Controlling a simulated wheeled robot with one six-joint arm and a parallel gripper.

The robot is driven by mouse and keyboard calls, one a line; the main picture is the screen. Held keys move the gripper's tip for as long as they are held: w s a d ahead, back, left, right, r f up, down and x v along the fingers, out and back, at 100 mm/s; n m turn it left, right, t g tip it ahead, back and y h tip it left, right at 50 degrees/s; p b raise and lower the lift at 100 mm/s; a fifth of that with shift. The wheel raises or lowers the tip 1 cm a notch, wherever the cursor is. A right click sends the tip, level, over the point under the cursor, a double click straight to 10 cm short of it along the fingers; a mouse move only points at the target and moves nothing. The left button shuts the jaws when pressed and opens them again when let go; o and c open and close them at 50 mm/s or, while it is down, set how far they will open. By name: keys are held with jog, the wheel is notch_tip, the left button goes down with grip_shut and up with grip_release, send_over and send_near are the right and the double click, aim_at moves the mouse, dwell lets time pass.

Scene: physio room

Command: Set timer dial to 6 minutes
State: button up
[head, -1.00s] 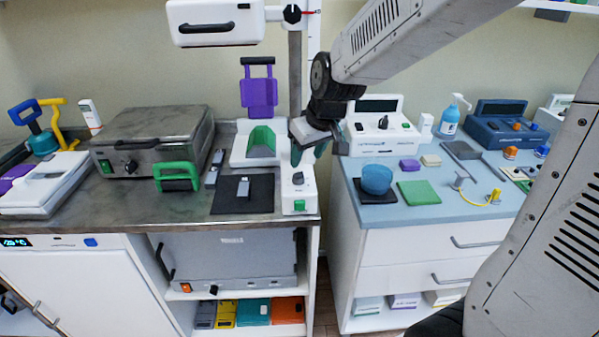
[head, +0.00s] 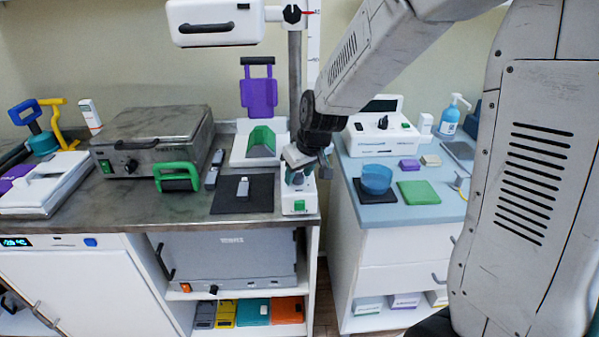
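A small white box (head: 297,207) with a green button stands at the right front corner of the left bench. A grey dial (head: 298,179) sits on its sloping top, partly covered by my gripper; its pointer and scale cannot be read. My gripper (head: 301,174) points down right over this dial, with its fingers at or around it. Whether the fingers touch the dial, and how far apart they are, cannot be made out.
A steel heater (head: 155,140) with its own black knob stands left on the bench. A dark mat (head: 235,200) with a small grey piece lies beside the white box. A purple-backed white stand (head: 240,150) is behind. A blue-topped cabinet (head: 350,213) stands right, across a gap.

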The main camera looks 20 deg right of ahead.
jog(key=c, duration=0.7)
jog(key=shift+m, duration=0.3)
jog(key=shift+m+h, duration=0.4)
jog(key=shift+m, duration=0.2)
jog(key=o, duration=1)
